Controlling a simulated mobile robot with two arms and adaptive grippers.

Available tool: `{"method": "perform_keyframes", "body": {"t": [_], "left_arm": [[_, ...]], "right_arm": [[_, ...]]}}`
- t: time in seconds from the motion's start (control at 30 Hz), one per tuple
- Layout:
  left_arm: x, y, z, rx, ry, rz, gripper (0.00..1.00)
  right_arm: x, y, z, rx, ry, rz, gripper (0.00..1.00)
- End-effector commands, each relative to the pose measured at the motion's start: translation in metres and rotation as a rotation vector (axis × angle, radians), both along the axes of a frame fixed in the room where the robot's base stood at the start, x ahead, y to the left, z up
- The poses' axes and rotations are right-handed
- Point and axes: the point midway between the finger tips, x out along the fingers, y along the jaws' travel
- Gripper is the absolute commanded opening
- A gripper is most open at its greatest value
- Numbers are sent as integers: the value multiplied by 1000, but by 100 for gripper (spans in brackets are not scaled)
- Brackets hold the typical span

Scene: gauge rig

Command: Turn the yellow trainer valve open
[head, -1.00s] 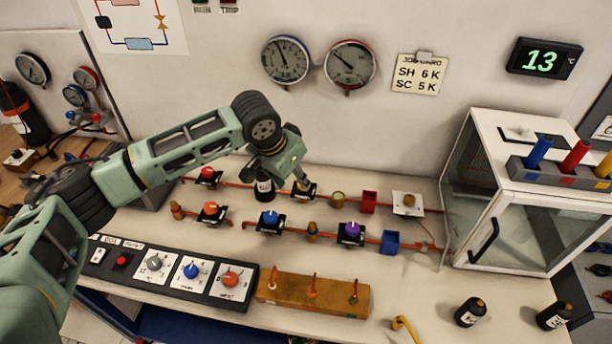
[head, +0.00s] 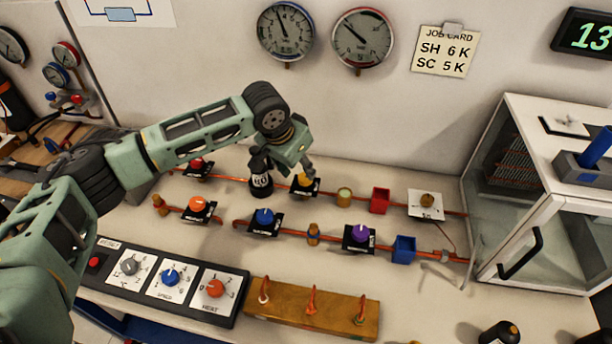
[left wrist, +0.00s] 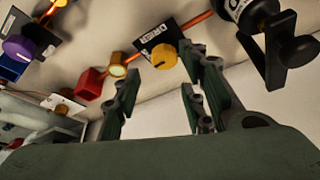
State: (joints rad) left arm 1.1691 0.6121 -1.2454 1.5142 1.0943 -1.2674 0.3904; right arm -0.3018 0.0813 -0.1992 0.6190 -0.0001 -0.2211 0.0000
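The yellow trainer valve (head: 304,181) is a yellow knob on a black plate, set in the copper pipe of the back row. In the left wrist view the yellow knob (left wrist: 164,57) shows beyond the gap between the two fingertips of my left gripper (left wrist: 160,78). The fingers are apart with nothing between them. I cannot tell whether a finger touches the knob. My right gripper is in neither view.
Blue (head: 263,217) and purple (head: 359,234) valves sit in the front row. A glass-sided cabinet (head: 492,200) stands at right.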

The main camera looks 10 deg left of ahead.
Motion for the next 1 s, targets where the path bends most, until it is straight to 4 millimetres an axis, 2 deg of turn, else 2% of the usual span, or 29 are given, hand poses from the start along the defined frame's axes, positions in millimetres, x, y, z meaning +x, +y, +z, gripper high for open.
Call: {"method": "perform_keyframes", "body": {"t": [0.2,0.33,0.7,1.0], "left_arm": [[12,-6,-33,3,3,-1,38],[17,-9,-47,2,2,0,38],[19,-10,-55,2,0,-1,38],[19,-11,-55,0,1,-2,14]], "right_arm": [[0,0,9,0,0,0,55],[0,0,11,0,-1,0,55],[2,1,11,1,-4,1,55],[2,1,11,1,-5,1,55]]}}
